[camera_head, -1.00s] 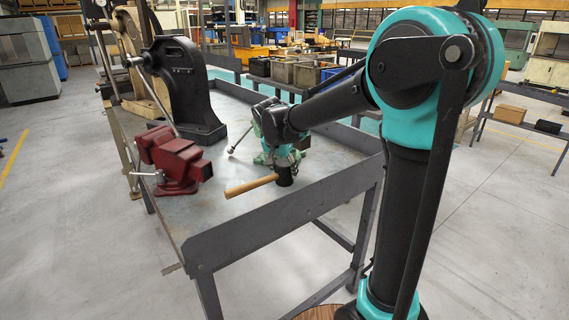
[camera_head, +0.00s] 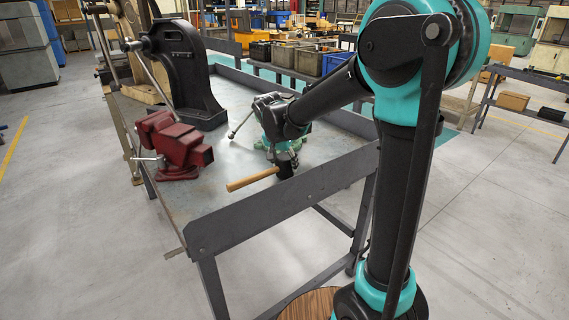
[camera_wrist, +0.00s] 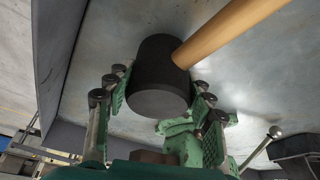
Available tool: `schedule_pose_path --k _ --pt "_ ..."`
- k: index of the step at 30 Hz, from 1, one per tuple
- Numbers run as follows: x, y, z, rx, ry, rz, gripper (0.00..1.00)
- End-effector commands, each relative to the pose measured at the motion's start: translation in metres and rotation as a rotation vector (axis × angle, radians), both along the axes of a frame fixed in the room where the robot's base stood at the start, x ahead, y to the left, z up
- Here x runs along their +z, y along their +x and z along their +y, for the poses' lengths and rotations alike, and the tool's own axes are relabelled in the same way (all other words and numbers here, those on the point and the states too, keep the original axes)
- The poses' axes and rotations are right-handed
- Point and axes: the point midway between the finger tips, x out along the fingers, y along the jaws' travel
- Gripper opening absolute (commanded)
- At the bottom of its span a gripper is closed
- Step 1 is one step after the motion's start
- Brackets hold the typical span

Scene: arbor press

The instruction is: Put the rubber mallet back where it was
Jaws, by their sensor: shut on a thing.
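The rubber mallet has a black cylindrical head (camera_head: 285,169) and a pale wooden handle (camera_head: 252,180), near the front edge of the workbench. The handle points left in the head view. My gripper (camera_wrist: 161,88) is shut on the black head (camera_wrist: 158,75), with finger pads on both sides of it in the wrist view. The handle (camera_wrist: 225,33) runs to the upper right there. I cannot tell whether the mallet touches the bench top.
A red vise (camera_head: 178,147) stands left of the mallet, and a black arbor press (camera_head: 180,70) stands behind it. A green fixture with a ball-ended lever (camera_head: 240,125) is close behind my gripper. The workbench has a raised grey front edge (camera_head: 270,205). Bare bench top lies between vise and mallet.

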Motion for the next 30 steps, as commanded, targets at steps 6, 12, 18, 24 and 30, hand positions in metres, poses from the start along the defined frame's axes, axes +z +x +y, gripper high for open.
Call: schedule_pose_path --k 6,12,18,24,30 --pt "-0.004 0.000 0.000 0.000 0.000 0.000 0.08" --pt "-0.007 0.000 0.000 0.000 0.000 0.000 0.08" --pt "-0.011 0.000 0.000 0.000 0.000 0.000 0.08" --pt "-0.011 0.000 0.000 0.000 0.000 0.000 0.70" --pt "-0.011 0.000 0.000 0.000 0.000 0.000 0.77"
